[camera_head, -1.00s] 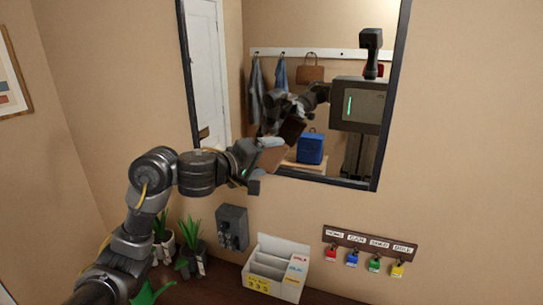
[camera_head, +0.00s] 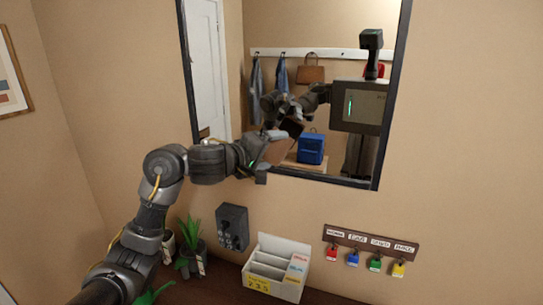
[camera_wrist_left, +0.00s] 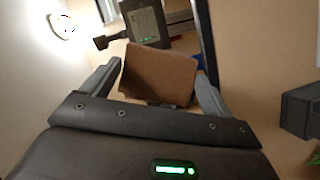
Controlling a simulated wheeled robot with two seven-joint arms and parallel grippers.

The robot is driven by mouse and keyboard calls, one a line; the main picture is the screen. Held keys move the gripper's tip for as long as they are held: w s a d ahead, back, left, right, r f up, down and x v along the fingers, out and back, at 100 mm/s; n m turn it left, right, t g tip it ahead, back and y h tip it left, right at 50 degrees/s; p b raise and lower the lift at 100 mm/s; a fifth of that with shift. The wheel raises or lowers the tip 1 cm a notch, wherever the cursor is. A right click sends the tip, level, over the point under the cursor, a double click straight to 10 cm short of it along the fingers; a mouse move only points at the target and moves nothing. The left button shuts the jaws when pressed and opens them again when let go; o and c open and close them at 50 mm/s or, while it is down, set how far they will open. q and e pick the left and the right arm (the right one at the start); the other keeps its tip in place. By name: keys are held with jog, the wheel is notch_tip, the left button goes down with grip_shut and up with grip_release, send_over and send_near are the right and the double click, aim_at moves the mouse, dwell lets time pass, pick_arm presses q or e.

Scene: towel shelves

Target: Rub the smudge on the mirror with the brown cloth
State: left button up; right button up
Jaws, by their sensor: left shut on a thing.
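The mirror (camera_head: 352,60) hangs on the wall in a dark frame. The brown cloth (camera_head: 276,151) is in front of its lower part, left of centre, and its darker reflection shows right beside it. My left gripper (camera_head: 262,164) is shut on the cloth, near the mirror's bottom edge. In the left wrist view the cloth (camera_wrist_left: 160,74) stands as a flat brown pad between the two fingers (camera_wrist_left: 158,92). I cannot tell whether the cloth touches the glass. I cannot make out the smudge; the cloth and gripper hide part of the glass. My right gripper is out of view.
Below the mirror are a dark wall box (camera_head: 232,228), a white sorter (camera_head: 277,265) on a shelf, and a key rack (camera_head: 371,241) with coloured tags. Potted plants (camera_head: 190,245) stand beneath my left arm. The wall right of the mirror is clear.

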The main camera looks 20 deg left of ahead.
pick_arm(q)
jog(key=shift+w+d, duration=0.15)
jog(key=shift+w, duration=1.6)
jog(key=shift+w, duration=0.9)
jog(key=shift+d, duration=0.15)
jog(key=shift+s+d+r+p, duration=0.15)
jog(key=shift+d+p, duration=0.35)
jog(key=shift+d, duration=0.5)
jog(key=shift+s+d, duration=0.1)
jog(key=shift+d, duration=0.9)
jog(key=shift+d, duration=2)
jog(key=shift+d, duration=0.1)
